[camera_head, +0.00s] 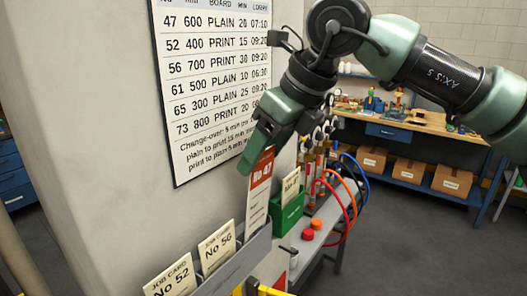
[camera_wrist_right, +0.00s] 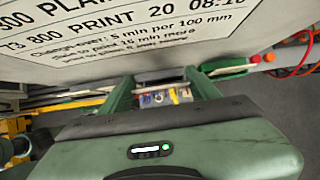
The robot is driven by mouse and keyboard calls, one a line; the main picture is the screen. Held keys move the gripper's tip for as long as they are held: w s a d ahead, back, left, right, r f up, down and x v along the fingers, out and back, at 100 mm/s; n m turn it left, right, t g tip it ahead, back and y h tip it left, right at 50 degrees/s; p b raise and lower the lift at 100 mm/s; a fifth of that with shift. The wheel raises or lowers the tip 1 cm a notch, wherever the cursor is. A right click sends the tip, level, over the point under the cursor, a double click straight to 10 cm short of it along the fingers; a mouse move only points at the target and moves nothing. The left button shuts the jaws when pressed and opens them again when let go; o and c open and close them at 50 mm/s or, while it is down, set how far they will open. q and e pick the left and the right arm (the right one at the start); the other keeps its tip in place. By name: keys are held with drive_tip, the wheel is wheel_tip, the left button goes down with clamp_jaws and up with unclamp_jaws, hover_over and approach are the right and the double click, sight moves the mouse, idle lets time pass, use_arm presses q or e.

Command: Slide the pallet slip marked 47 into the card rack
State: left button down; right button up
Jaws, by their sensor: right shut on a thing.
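The pallet slip marked No 47 (camera_head: 257,197) is white with an orange-red top band. My right gripper (camera_head: 260,150) is shut on its top edge and holds it roughly upright. The slip's lower end is at the right end of the grey card rack (camera_head: 238,268); I cannot tell whether it is inside the slot or just behind the front lip. In the right wrist view the two green fingers (camera_wrist_right: 160,88) point away from the camera, and the slip is hard to make out. My left gripper is not in view.
Job cards No 52 (camera_head: 170,278) and No 56 (camera_head: 217,248) stand in the rack to the left. A green holder (camera_head: 287,213) with a card is close on the right, beside red knobs (camera_head: 308,235) and hoses. A printed schedule board (camera_head: 215,75) hangs on the wall behind.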

drive_tip(key=o, duration=1.9)
drive_tip(key=shift+d+r, duration=0.1)
drive_tip(key=shift+r, duration=0.2)
drive_tip(key=b+v, duration=0.2)
drive_tip(key=v, duration=0.5)
drive_tip(key=shift+s+r, duration=0.1)
drive_tip(key=shift+d, duration=0.1)
